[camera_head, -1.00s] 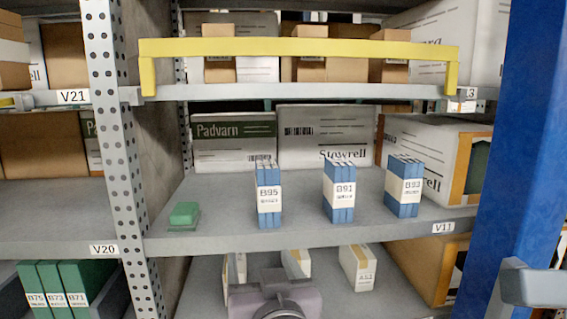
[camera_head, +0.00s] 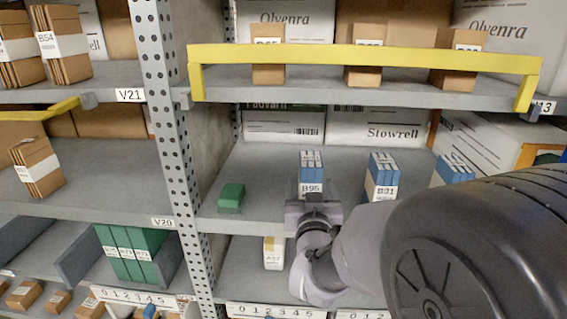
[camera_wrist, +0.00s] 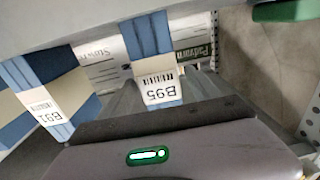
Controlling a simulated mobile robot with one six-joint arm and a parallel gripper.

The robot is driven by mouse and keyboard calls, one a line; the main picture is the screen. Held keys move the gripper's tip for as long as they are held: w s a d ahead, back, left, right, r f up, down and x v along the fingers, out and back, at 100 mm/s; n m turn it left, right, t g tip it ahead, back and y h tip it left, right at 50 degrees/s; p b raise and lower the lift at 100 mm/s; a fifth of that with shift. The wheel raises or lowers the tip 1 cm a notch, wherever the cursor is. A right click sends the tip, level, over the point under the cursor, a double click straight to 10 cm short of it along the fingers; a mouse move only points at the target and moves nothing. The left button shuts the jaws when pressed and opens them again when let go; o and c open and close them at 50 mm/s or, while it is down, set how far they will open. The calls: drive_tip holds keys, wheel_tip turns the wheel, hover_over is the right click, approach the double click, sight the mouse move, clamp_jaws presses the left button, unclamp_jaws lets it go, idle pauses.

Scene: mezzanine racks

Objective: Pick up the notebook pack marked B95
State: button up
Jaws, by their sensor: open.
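The notebook pack marked B95 (camera_head: 311,175) is a blue bundle with a white label band. It stands upright on the middle shelf. In the wrist view, the B95 pack (camera_wrist: 160,88) appears upside down, straight ahead of the hand. My gripper (camera_head: 313,208) is in front of this pack, covering its lower part in the head view. It is open, with nothing seen held in it; its fingertips are hard to make out. I cannot tell whether it touches the pack.
The similar B91 pack (camera_head: 382,177) stands to the right, with another blue pack (camera_head: 453,170) beyond it. A green block (camera_head: 231,196) lies to the left. Boxes (camera_head: 375,127) stand behind. A yellow bar (camera_head: 365,58) crosses the shelf above, and a perforated post (camera_head: 170,130) stands at left.

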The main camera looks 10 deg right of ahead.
drive_tip(key=w, duration=0.4)
drive_tip(key=shift+d+p, duration=0.3)
drive_tip(key=shift+p, duration=0.1)
drive_tip(key=shift+s+r, duration=0.1)
drive_tip(key=shift+s, duration=0.25)
drive_tip(key=shift+c, duration=0.4)
drive_tip(key=shift+w, duration=0.1)
clamp_jaws()
